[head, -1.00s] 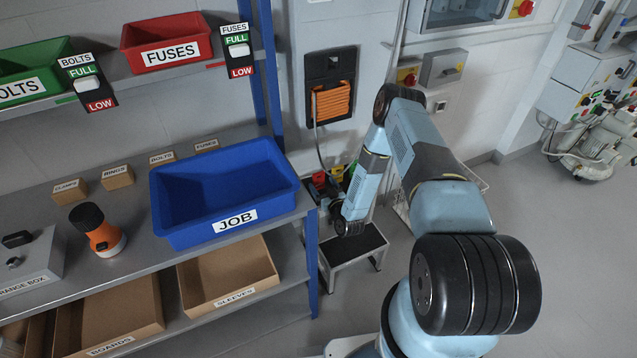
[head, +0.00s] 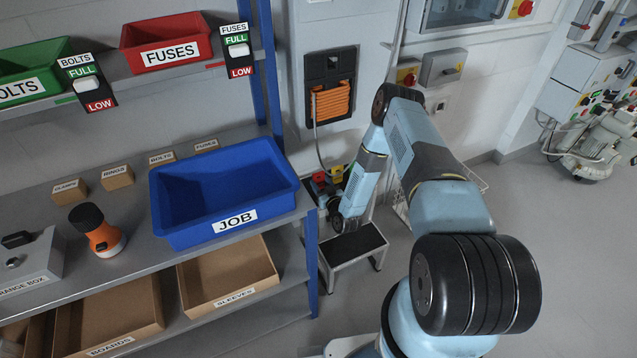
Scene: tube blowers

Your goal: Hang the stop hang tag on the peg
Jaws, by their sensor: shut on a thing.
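The dark end of my arm reaches down between the shelf unit and the wall, above a small step stool. My gripper (head: 325,188) shows only as a small dark shape beyond the wrist, and its fingers are too small to make out. A small red thing (head: 319,177) shows at its far end and looks like the stop hang tag; its lettering cannot be read. A small yellow thing (head: 337,173) shows just to the right of it, near the wall. The peg cannot be made out. My forearm covers part of the wall there.
The step stool (head: 353,244) stands on the floor below my wrist. A blue JOB bin (head: 180,235) and the shelf's blue upright (head: 311,250) are close on the left.

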